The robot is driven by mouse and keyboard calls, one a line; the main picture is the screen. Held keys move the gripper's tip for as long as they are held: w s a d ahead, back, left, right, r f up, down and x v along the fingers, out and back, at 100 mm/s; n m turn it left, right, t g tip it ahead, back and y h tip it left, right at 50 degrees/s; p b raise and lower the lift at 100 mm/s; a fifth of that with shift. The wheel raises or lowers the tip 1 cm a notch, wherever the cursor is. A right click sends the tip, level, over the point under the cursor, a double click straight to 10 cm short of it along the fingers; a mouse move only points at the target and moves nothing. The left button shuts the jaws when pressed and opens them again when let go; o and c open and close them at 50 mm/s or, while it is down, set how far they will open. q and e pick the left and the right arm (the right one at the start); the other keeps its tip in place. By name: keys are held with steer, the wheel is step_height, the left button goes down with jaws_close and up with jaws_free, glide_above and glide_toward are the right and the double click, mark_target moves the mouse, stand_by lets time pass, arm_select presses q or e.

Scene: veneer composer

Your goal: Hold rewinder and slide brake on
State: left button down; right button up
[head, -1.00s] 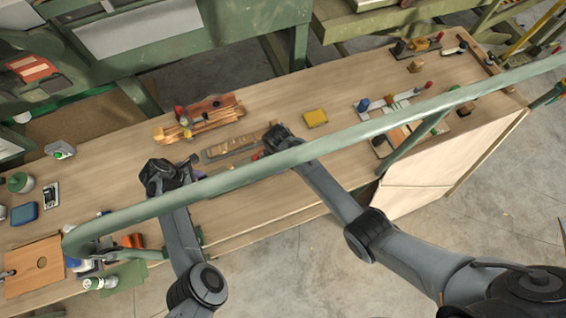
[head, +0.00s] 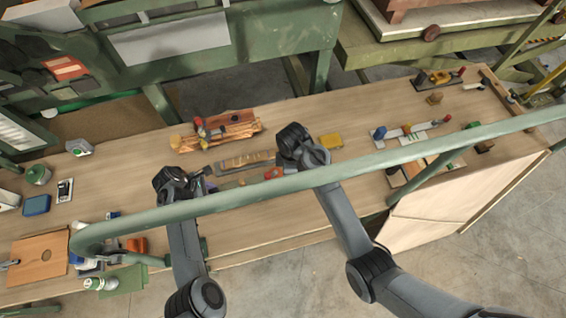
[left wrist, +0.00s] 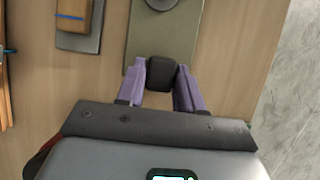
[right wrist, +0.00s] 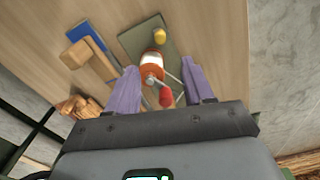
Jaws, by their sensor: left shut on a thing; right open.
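The rewinder has a grey-green base plate (right wrist: 133,40), an orange-and-white spool (right wrist: 152,62), a red knob (right wrist: 166,97) and a yellow knob (right wrist: 160,35), all in the right wrist view. In the left wrist view, my left gripper (left wrist: 160,78) is shut on a black block (left wrist: 161,73) at the near end of the base plate (left wrist: 160,38). My right gripper (right wrist: 160,80) is open, its fingers on either side of the spool and red knob in view; contact cannot be told. In the head view, my left gripper (head: 178,180) and right gripper (head: 292,158) flank the rewinder, mostly hidden by the rail.
A green rail (head: 380,160) crosses in front of the bench. A grey strip with a wooden block (head: 248,160) lies behind the rewinder.

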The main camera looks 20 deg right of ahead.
stand_by(0.4)
arm_select(q)
steer(key=c, duration=0.6)
jaws_free()
steer(key=shift+c, duration=0.2)
steer(key=v, duration=1.2)
steer(key=shift+s+r, duration=0.1)
